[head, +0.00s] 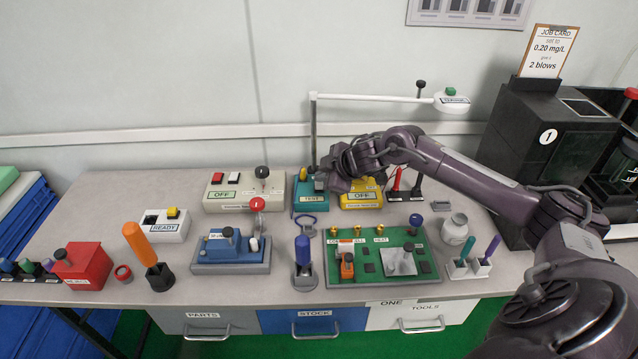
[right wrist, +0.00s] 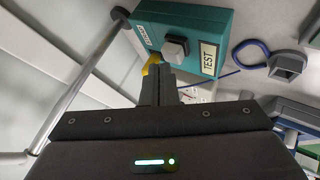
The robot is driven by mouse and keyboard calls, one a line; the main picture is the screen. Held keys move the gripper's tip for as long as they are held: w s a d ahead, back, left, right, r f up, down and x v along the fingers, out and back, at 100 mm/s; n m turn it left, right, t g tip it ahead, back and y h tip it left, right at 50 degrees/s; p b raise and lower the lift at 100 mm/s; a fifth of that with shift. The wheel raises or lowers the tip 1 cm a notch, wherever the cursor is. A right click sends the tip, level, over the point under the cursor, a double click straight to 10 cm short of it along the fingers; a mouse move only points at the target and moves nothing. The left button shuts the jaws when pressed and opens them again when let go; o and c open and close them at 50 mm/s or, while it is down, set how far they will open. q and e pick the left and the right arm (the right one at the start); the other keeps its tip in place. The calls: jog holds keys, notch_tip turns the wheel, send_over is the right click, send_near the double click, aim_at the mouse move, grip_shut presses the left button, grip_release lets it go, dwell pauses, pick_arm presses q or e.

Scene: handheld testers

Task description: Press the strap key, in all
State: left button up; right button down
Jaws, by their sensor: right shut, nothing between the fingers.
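The teal tester box (head: 309,203) with a TEST label stands at the back middle of the bench. In the right wrist view the teal box (right wrist: 212,22) has a pale square key (right wrist: 175,48) on its face beside the TEST label. My right gripper (head: 324,182) is shut and empty, at the box's upper right in the head view, partly covering it. In the right wrist view the fingertips (right wrist: 160,70) are just below the key; I cannot tell whether they touch the box. A yellow piece shows beside the fingertips. My left gripper is out of view.
A blue strap loop (head: 306,222) lies in front of the box. A yellow box marked OFF (head: 361,200) and a cream box marked OFF (head: 223,193) flank it. A lamp post (head: 313,130) rises behind. A green board (head: 345,283) lies in front.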

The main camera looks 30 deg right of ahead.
jog(key=shift+f, duration=0.55)
dwell(0.6)
jog(key=shift+r+p, duration=0.85)
jog(key=shift+r, duration=0.1)
notch_tip(320, 180, up, 5)
jog(key=p, duration=0.5)
dwell(0.6)
